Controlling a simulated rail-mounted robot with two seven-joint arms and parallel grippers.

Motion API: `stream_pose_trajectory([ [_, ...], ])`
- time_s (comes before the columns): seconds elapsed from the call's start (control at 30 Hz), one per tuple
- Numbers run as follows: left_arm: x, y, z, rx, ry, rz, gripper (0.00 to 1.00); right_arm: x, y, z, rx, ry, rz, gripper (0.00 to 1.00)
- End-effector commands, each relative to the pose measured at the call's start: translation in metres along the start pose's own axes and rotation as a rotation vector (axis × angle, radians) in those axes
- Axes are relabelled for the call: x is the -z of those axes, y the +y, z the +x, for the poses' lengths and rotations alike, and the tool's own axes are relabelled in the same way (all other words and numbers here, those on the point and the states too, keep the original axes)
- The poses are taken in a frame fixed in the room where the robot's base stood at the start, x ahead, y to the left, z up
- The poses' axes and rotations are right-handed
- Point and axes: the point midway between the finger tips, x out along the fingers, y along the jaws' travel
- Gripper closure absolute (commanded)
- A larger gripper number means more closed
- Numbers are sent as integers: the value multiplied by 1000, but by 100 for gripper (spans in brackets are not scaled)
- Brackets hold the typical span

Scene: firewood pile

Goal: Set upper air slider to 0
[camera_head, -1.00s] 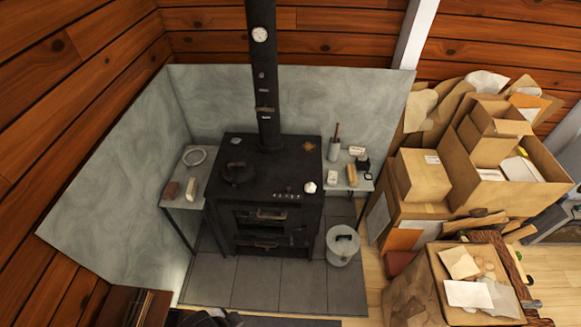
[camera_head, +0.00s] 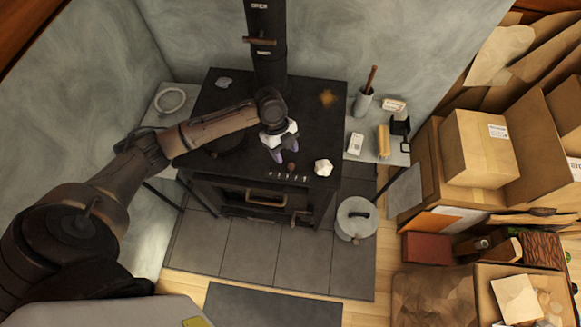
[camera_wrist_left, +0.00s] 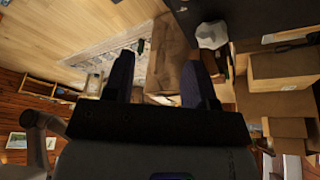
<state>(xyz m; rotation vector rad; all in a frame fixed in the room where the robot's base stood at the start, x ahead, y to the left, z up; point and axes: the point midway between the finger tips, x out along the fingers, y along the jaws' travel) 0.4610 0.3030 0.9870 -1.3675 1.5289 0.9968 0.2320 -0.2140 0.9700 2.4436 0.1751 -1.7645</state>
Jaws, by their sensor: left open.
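The black stove (camera_head: 225,100) stands against the grey wall panels in the head view. A row of small control knobs (camera_head: 291,174) sits on its front top edge; which one is the upper air slider I cannot tell, and no markings can be read. My left gripper (camera_head: 282,158) hangs over the stove top just behind this row, fingers pointing down toward the front edge. In the left wrist view its two fingers (camera_wrist_left: 158,80) are apart with nothing between them. Whether it touches a knob is unclear. My right gripper is not in view.
A white faceted lump (camera_head: 322,167) lies on the stove top right of the knobs. The stove pipe (camera_head: 268,60) rises behind. A side shelf with a brush holder (camera_head: 363,103) stands to the right, and a lidded bucket (camera_head: 356,218) on the floor. Cardboard boxes (camera_head: 480,148) fill the right.

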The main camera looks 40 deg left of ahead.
Motion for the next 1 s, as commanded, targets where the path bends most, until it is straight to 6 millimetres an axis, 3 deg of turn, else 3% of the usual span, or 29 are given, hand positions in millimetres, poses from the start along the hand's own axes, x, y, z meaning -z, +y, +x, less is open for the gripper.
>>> stream_pose_trajectory([
  [0.03, -17, -10, 1, -1, 3, 22, 49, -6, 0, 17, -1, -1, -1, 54],
  [0.1, -29, -17, -8, -4, 16, 51, 49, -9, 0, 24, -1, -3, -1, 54],
  [0.23, -42, -25, -19, -5, 36, 84, 49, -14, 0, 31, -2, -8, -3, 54],
  [0.37, -46, -28, -17, -5, 45, 98, 49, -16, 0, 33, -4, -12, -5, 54],
  [1.0, -41, -27, 88, -4, 47, 98, 49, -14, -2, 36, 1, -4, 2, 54],
])
